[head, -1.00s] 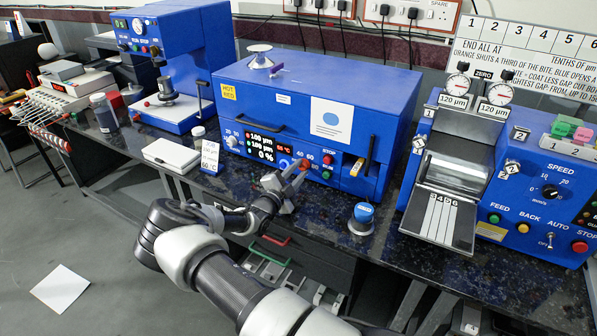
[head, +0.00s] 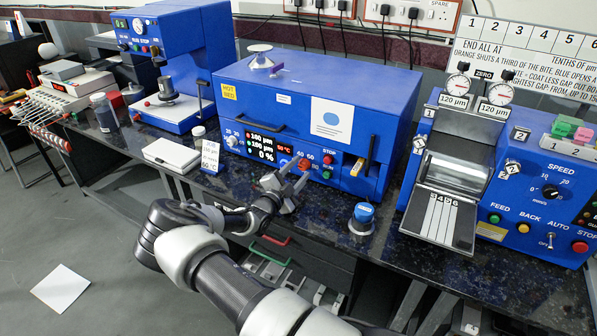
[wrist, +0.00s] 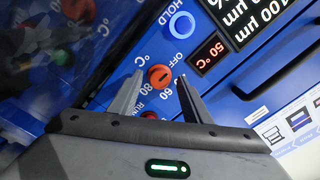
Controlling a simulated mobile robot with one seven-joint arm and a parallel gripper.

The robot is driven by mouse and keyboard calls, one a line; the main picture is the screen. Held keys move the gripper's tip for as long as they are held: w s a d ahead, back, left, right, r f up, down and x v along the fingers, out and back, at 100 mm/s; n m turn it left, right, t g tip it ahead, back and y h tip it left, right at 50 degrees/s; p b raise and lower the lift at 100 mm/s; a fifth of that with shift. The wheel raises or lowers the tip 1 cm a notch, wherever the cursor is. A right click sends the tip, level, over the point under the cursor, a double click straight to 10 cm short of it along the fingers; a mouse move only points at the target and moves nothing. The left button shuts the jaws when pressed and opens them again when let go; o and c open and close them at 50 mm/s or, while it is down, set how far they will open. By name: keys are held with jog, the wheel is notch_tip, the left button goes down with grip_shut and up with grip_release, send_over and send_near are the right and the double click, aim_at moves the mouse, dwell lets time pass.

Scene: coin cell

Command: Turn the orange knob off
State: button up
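The orange knob (wrist: 160,76) sits on the blue hot-bed panel, with OFF, 60 and 80 printed around it. It carries a short dark mark, but I cannot tell which label this points to. In the head view the knob (head: 304,163) is just beyond my gripper (head: 297,173). In the wrist view my gripper (wrist: 159,79) is open, with one fingertip on each side of the knob and a visible gap at both. How far the fingertips are from the panel is unclear. A red temperature display (wrist: 209,52) reads about 50 °C.
A black handle (head: 260,120) crosses the hot-bed front. A white card (head: 210,156) stands left; a blue-topped round item (head: 362,216) stands right.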

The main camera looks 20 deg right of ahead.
jog(key=p+v, duration=0.1)
jog(key=v, duration=1.6)
jog(key=shift+s+a, duration=0.15)
jog(key=s+d+r+m+g+y+p, duration=0.2)
jog(key=s+r+m+g, duration=0.45)
jog(key=m, duration=0.65)
jog(key=s+d+r+m+g+y+p, duration=0.2)
jog(key=s+d+r+m+g+p, duration=0.15)
jog(key=s+r+m, duration=0.7)
jog(key=s+a+r+m+t+y+p, duration=0.1)
jog(key=s+a+r+m+y, duration=0.2)
jog(key=r+m, duration=0.4)
jog(key=s+a+r+m+t+y+p, duration=0.2)
jog(key=s+r+m, duration=0.4)
jog(key=m, duration=0.5)
jog(key=s+a+r+m+t+y+p, duration=0.1)
jog(key=s+a+r+m+y+p, duration=0.1)
jog(key=s+a+r+m+y, duration=0.3)
notch_tip(320, 180, up, 5)
jog(key=a+m, duration=0.1)
jog(key=m, duration=0.3)
jog(key=shift+t, duration=0.3)
jog(key=shift+a+f, duration=0.1)
jog(key=shift+f, duration=0.05)
